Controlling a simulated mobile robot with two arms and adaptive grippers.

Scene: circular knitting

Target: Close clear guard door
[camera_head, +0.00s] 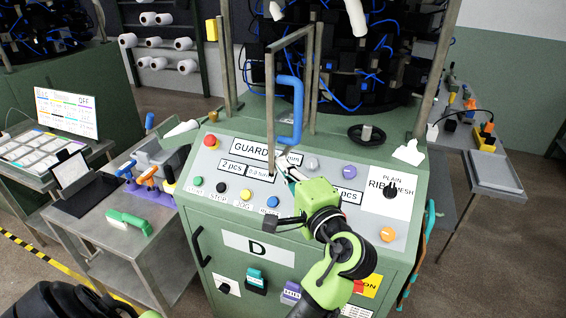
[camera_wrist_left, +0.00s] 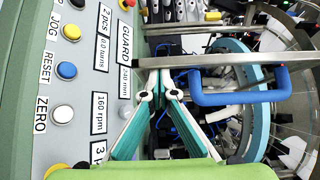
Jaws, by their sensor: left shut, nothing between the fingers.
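The clear guard door (camera_head: 269,105) is a see-through panel in a grey metal frame. It stands swung out over the control panel, with a blue handle (camera_head: 298,110) on it. My left gripper (camera_head: 285,165) is shut and empty, low beside the door's lower front corner, above the control panel. In the left wrist view, the closed fingertips (camera_wrist_left: 160,78) are close to the door's metal bar (camera_wrist_left: 225,59); I cannot tell whether they touch. The blue handle (camera_wrist_left: 240,96) is to the right of the fingers there. My right gripper is not in view.
The sloped control panel (camera_head: 225,150) with buttons and labels lies under the gripper. Upright posts (camera_head: 436,70) flank the knitting machine (camera_head: 370,60) behind. A black dish (camera_head: 367,134) sits on the right. A side table (camera_head: 130,245) with tools stands left.

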